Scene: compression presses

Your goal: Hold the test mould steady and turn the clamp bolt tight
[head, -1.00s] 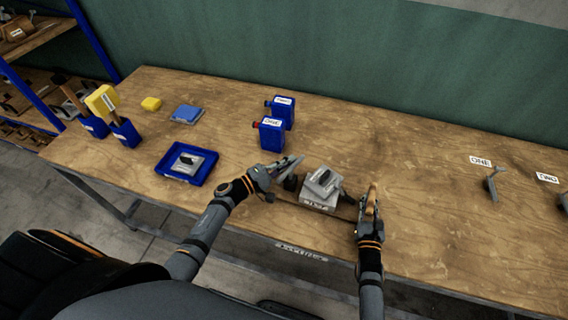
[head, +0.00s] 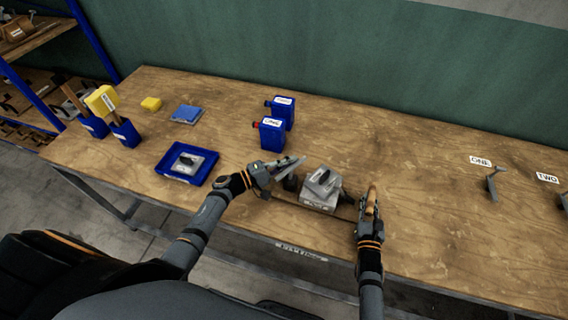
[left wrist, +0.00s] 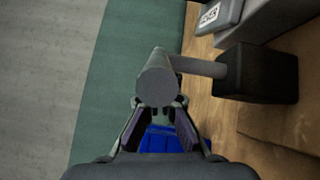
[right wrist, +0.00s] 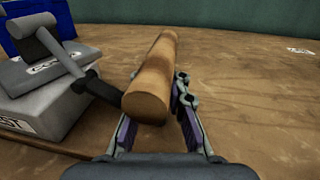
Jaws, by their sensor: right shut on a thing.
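The test mould (head: 321,190), a grey block with a smaller grey piece on top, stands near the table's front edge. My right gripper (head: 367,208) is at its right, shut on a wooden handle (right wrist: 152,85). A dark shaft (right wrist: 98,87) runs from the mould's side towards this handle. My left gripper (head: 285,165) is at the mould's left. In the left wrist view a grey round bar (left wrist: 156,80), joined by a rod to a black block (left wrist: 258,73), lies at its fingertips. The fingers are apart; whether they press on the bar is unclear.
A blue tray (head: 208,174) holding a grey piece is to the left. Two blue bottles (head: 271,134) stand behind the mould. Grey tools (head: 492,184) lie at the right by labels ONE and TWO. The table between mould and labels is clear.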

